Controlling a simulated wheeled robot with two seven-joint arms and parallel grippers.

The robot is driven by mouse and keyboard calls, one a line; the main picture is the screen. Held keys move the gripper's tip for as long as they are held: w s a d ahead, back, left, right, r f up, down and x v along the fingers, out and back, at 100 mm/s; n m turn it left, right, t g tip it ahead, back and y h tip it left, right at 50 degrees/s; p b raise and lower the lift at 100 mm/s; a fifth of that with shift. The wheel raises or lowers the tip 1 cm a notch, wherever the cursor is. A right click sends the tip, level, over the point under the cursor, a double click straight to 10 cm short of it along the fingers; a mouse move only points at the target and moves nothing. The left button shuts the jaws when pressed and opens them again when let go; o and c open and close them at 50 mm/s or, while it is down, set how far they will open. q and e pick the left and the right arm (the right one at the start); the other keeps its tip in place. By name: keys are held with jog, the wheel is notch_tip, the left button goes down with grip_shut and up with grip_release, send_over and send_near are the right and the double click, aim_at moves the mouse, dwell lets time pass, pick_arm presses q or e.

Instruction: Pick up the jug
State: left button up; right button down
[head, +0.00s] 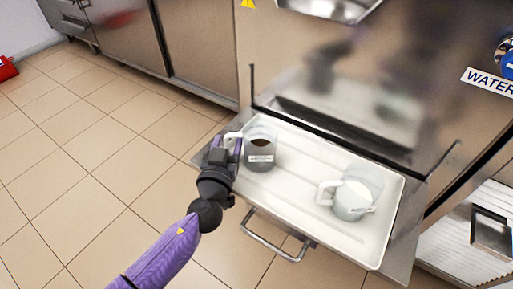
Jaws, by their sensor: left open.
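Two clear jugs with white handles stand on a white tray (290,205). The left jug (262,150) holds something dark and has its handle toward the left. The right jug (356,192) holds a white content and has its handle on its left side. My left gripper (228,150) is at the tray's left edge, right beside the handle of the dark jug. It is open, and its fingers partly overlap the handle in the view. I cannot tell whether the handle is between them. My right gripper is not in view.
The tray sits on a metal shelf with a bar handle (270,240) at its front, against a steel machine front (340,75). Steel cabinets (200,45) line the back. A WATER label (490,82) is at the right. The tiled floor (90,190) at left is clear.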

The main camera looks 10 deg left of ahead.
pick_arm(q)
jog(key=shift+w, duration=0.25)
jog(key=shift+s, duration=0.1)
grip_shut()
dwell(1.2)
